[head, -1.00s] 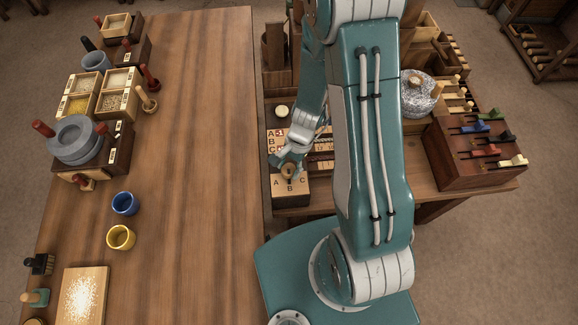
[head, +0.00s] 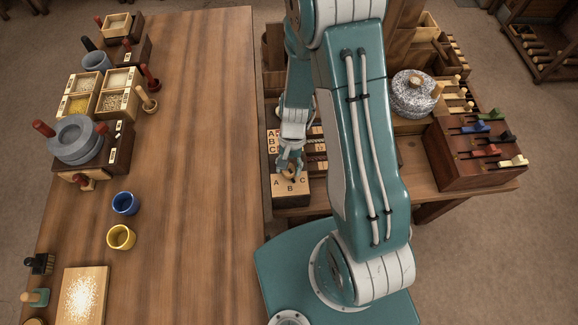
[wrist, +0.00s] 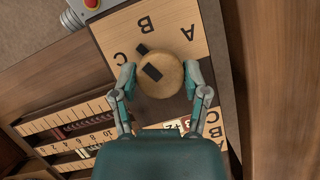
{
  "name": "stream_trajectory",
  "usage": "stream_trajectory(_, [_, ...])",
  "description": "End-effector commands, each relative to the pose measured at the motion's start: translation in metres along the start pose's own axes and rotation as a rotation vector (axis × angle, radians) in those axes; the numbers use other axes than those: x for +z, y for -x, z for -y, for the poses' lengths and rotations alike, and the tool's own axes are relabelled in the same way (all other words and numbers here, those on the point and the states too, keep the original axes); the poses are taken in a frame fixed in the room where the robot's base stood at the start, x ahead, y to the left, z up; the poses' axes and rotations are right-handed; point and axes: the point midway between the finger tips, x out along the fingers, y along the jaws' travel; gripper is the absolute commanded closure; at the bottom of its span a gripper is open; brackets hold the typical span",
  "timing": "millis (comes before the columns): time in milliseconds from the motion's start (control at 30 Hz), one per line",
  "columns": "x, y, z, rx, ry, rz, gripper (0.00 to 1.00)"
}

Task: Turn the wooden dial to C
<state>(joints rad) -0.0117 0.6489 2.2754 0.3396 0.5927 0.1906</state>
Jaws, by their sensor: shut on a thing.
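The round wooden dial (wrist: 168,85) sits on a light wood plate (head: 290,195) marked A, B and C. In the wrist view, the dial has a black mark on its top and a black piece at its edge. These point up and left, between the letters B (wrist: 146,25) and C (wrist: 119,59). A (wrist: 188,33) is on the other side of B. My gripper (wrist: 165,76) has one finger on each side of the dial and is shut on it. In the head view, my gripper (head: 290,172) largely hides the dial.
Behind the dial are racks with numbered slots (wrist: 70,122). A red button (wrist: 91,4) shows at the wrist view's top. A box with coloured levers (head: 480,155) and a grey millstone (head: 413,95) stand right. The long table's middle (head: 195,130) is clear.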

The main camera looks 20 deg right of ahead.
Motion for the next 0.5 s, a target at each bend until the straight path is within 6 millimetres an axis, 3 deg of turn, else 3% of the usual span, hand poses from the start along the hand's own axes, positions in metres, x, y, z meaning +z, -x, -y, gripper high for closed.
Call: stream_trajectory(500, [-0.0021,0.0004,0.0033,0.158,0.390,-0.008,0.89])
